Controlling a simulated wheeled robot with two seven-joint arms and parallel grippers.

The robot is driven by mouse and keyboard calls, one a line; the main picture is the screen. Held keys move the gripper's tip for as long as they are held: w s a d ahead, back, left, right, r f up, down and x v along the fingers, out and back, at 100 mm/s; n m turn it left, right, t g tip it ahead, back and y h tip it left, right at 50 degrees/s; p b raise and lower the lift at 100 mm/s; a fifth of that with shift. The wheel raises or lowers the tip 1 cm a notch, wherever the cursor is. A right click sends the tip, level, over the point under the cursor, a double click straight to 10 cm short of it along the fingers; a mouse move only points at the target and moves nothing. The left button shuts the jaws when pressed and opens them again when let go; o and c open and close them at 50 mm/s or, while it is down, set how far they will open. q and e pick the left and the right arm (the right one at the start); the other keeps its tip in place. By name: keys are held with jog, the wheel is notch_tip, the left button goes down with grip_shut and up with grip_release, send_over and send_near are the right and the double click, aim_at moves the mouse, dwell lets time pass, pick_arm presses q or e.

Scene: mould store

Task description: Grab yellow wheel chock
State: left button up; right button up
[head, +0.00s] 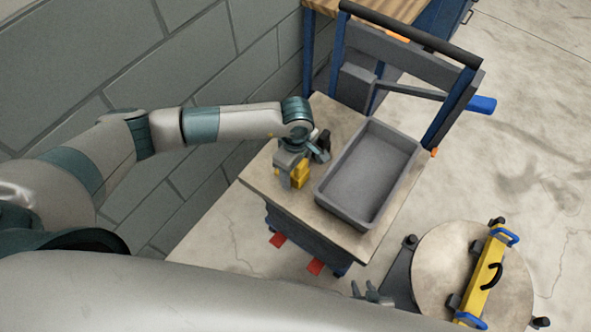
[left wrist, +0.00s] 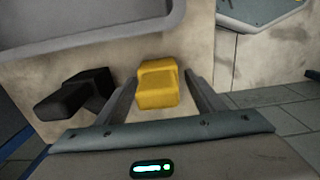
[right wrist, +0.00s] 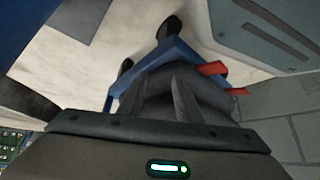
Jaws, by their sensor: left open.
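The yellow wheel chock (head: 301,175) lies on the tan cart top, left of the grey tray. In the left wrist view the yellow chock (left wrist: 158,85) sits between the two spread fingers, with a small gap showing at its right side. My left gripper (head: 290,180) is open around it, pointing down, and partly hides it in the head view. My right gripper (head: 372,294) is low in front of the cart, away from the chock. Its fingers look apart and empty in the right wrist view (right wrist: 158,92).
A black chock-like piece (left wrist: 75,95) lies left of the yellow one. The grey tray (head: 340,208) fills the right of the cart top (head: 262,178). A block wall (head: 200,60) stands behind on the left. A round table (head: 440,265) holds a yellow level-like tool (head: 482,285).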

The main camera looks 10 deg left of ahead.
pick_arm(q)
jog(key=shift+f, duration=0.15)
dwell(0.3)
jog(key=c, duration=1.3)
jog(key=shift+r, duration=0.2)
